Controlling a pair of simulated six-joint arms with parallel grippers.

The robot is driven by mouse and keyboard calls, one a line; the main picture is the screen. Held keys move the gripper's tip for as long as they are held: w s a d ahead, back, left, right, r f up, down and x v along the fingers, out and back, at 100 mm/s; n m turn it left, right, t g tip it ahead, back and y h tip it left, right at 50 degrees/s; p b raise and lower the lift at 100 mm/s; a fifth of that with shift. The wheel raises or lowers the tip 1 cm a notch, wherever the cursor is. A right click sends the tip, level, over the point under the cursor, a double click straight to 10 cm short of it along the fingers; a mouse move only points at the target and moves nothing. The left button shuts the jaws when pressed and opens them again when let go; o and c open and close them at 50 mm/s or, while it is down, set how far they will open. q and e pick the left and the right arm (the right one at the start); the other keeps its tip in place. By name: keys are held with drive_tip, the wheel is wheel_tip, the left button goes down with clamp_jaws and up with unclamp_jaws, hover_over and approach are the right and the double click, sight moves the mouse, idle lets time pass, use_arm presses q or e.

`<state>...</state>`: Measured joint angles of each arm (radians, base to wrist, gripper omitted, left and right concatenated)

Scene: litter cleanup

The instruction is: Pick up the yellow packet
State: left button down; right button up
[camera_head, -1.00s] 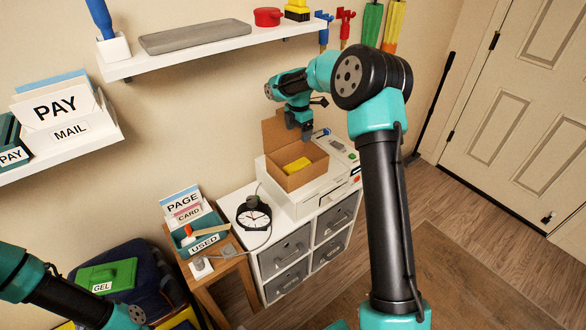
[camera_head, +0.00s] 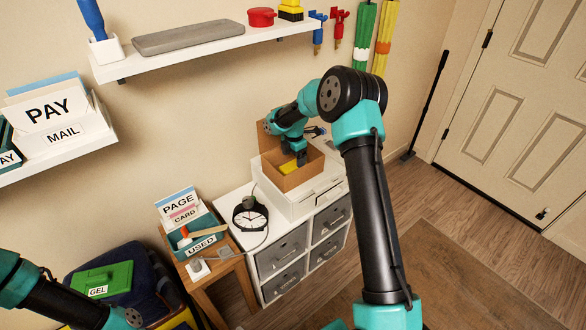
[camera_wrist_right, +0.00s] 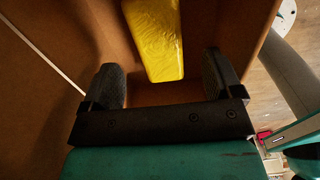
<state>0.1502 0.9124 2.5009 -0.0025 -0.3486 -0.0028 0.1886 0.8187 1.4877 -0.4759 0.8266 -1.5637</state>
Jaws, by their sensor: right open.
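The yellow packet (camera_head: 288,167) lies inside an open cardboard box (camera_head: 290,184) on top of a white machine. My right gripper (camera_head: 301,158) is down at the box opening, beside the packet. In the right wrist view the packet (camera_wrist_right: 157,38) lies ahead of the open fingers (camera_wrist_right: 167,80), its near end close to the gap between them. Nothing is between the fingers. The left arm enters at the lower left of the head view, but its gripper is out of view.
The box walls stand close around the right gripper. The white machine (camera_head: 318,193) rests on a white cabinet with grey drawers (camera_head: 283,252). A clock (camera_head: 250,216) stands left of the box. A wall shelf (camera_head: 210,51) hangs above.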

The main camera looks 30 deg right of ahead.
sight(294, 164)
drive_tip(key=shift+f, duration=0.15)
drive_tip(key=shift+d+f, duration=0.2)
drive_tip(key=shift+f, duration=2.35)
drive_tip(key=c, duration=1)
